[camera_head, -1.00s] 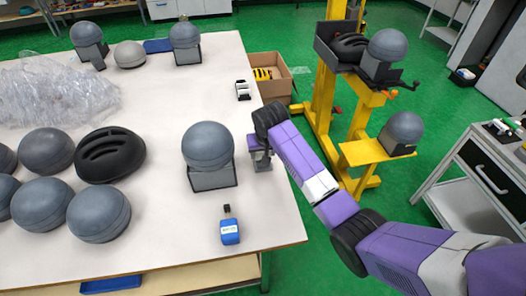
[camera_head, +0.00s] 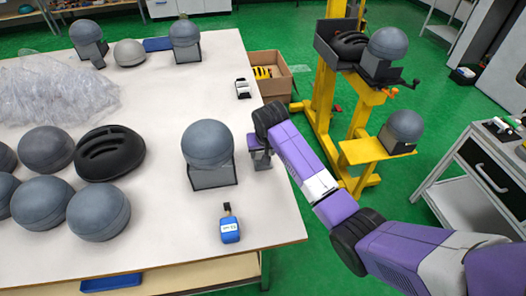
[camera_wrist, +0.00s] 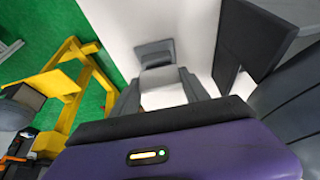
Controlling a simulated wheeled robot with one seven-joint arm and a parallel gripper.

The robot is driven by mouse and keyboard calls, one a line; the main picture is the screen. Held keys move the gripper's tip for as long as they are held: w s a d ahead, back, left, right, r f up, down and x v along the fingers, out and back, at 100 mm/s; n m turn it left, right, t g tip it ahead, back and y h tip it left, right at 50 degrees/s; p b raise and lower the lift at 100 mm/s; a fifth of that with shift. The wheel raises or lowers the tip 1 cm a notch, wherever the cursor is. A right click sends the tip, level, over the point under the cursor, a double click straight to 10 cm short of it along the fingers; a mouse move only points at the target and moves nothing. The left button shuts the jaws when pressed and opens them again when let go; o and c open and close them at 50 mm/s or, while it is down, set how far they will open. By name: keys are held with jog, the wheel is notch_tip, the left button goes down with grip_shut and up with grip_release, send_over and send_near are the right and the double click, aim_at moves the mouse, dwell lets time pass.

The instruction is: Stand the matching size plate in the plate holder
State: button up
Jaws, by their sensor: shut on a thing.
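My gripper (camera_head: 258,157) is low over the right side of the white table (camera_head: 150,225), just right of a grey ball-shaped headform on a boxy grey stand (camera_head: 213,178). In the wrist view its two dark fingers (camera_wrist: 160,92) stand apart, on either side of a small grey angled piece (camera_wrist: 155,52) with a paler lower part. The fingers are shut on this piece; my wrist hides part of it. I cannot tell whether it is a plate or a holder. The stand's dark grey side (camera_wrist: 262,40) is close at right in the wrist view, with a gap. No plate shows clearly.
Several grey balls (camera_head: 98,212) and a black helmet (camera_head: 110,153) fill the table's left. A blue-labelled device (camera_head: 229,230) lies in front of the stand. A yellow drop tower (camera_head: 325,95) and a cardboard box (camera_head: 270,75) stand beyond the right edge.

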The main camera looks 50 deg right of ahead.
jog(key=shift+f+b, duration=0.55)
jog(key=shift+f, duration=0.5)
dwell(0.9)
jog(key=o, duration=1.5)
jog(key=shift+r, duration=0.1)
jog(key=v, duration=0.7)
jog(key=shift+s+a+r, duration=0.1)
jog(key=shift+r, duration=0.2)
